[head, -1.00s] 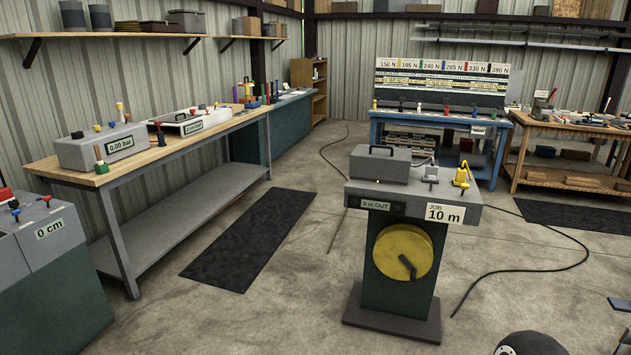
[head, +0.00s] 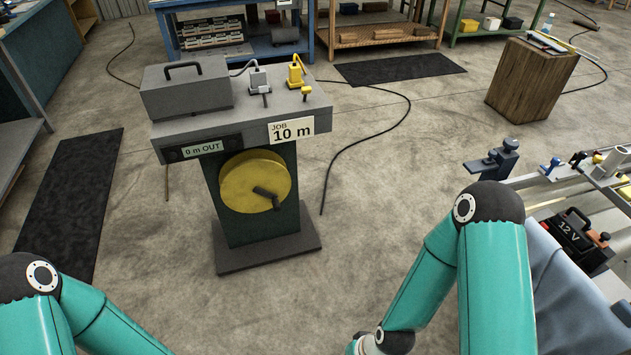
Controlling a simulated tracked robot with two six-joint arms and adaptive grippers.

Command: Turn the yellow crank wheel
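The yellow crank wheel (head: 240,183) is a round disc on the front of a dark green pedestal (head: 285,205). Its dark crank handle (head: 267,197) sticks out at the lower right of the disc. A grey top (head: 185,132) on the pedestal carries a display reading "0 m OUT" (head: 203,149) and a card reading "JOB 10 m" (head: 291,130). My two teal arms show at the bottom of the head view, apart from the wheel. Both grippers are outside the picture.
A grey case (head: 187,88) and a yellow connector (head: 296,72) sit on the pedestal top. A black cable (head: 360,140) lies on the floor to the right. A wooden block (head: 532,80) stands at the right. Floor in front of the pedestal is clear.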

